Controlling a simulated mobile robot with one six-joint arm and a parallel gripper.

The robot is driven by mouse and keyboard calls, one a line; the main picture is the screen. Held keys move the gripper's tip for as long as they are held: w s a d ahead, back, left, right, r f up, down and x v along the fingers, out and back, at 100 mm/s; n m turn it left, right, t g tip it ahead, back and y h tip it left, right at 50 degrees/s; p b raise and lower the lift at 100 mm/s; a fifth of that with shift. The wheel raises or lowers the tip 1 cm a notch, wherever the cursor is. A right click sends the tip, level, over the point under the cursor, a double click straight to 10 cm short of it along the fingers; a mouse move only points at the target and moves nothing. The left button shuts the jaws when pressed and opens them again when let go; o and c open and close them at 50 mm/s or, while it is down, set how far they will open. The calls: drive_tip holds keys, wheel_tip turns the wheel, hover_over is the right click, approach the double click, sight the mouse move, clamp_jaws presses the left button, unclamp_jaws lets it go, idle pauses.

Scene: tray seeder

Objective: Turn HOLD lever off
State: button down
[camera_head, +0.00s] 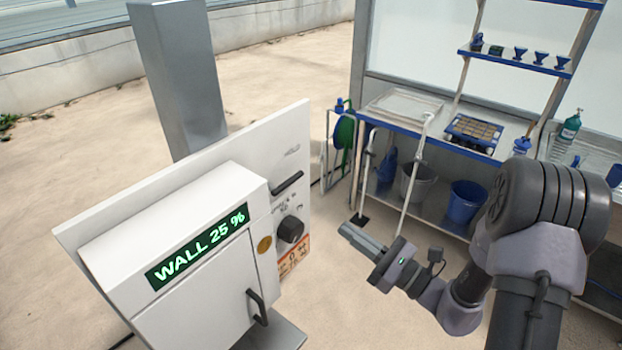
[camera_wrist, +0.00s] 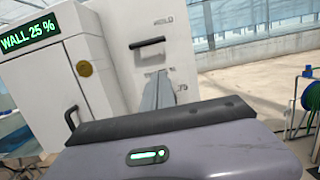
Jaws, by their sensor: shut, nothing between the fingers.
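The HOLD lever (camera_head: 287,183) is a black bar on the side panel of the white cabinet, under a faint label. In the wrist view the lever (camera_wrist: 147,43) lies about level, below the HOLD lettering. My gripper (camera_head: 345,229) is shut and empty, to the right of the panel and lower than the lever in the head view, apart from it. In the wrist view my gripper's fingers (camera_wrist: 157,90) point toward the panel below the lever. They hide the panel area there.
A black round knob (camera_head: 291,229) sits below the lever, with an orange label (camera_head: 293,257) under it. The cabinet's display (camera_head: 200,246) reads WALL 25 %. A door handle (camera_head: 257,307) sticks out in front. A blue-edged bench (camera_head: 440,143) stands behind my arm.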

drive_tip(key=r+p+x, duration=0.1)
drive_tip(key=r+x, duration=0.1)
drive_tip(key=x, duration=1.1)
drive_tip(key=shift+s+d+r+p, duration=0.2)
drive_tip(key=shift+s+r+p, duration=0.05)
drive_tip(key=shift+r+p, duration=0.15)
drive_tip(key=shift+w+d+r+n+g+y+b, duration=0.1)
drive_tip(key=shift+r+n+g+y+b, duration=0.15)
drive_tip(key=shift+n+b, duration=0.5)
drive_tip(key=shift+d+r+n+g+y+b, duration=0.15)
drive_tip(key=shift+r+n+b, duration=0.2)
drive_tip(key=shift+n+b, duration=0.35)
drive_tip(key=shift+s+a+r+n+g+b, duration=0.1)
drive_tip(key=shift+r+n+g+b, duration=0.4)
drive_tip(key=shift+n+b, duration=0.85)
drive_tip(key=shift+s+a+r+n+g+b, duration=0.1)
drive_tip(key=shift+r+n+g+b, duration=0.15)
drive_tip(key=shift+r+n+b, duration=1.05)
drive_tip(key=shift+s+a+f+n+g+b, duration=0.1)
drive_tip(key=shift+n+g+b, duration=0.25)
drive_tip(key=shift+n+b, duration=1.1)
drive_tip(key=shift+s+a+r+n+b, duration=0.1)
drive_tip(key=shift+r+n+b, duration=0.2)
drive_tip(key=shift+n, duration=0.5)
drive_tip(key=shift+s+a+r+n+b, duration=0.1)
drive_tip(key=shift+r+n+b, duration=0.2)
drive_tip(key=shift+n, duration=0.45)
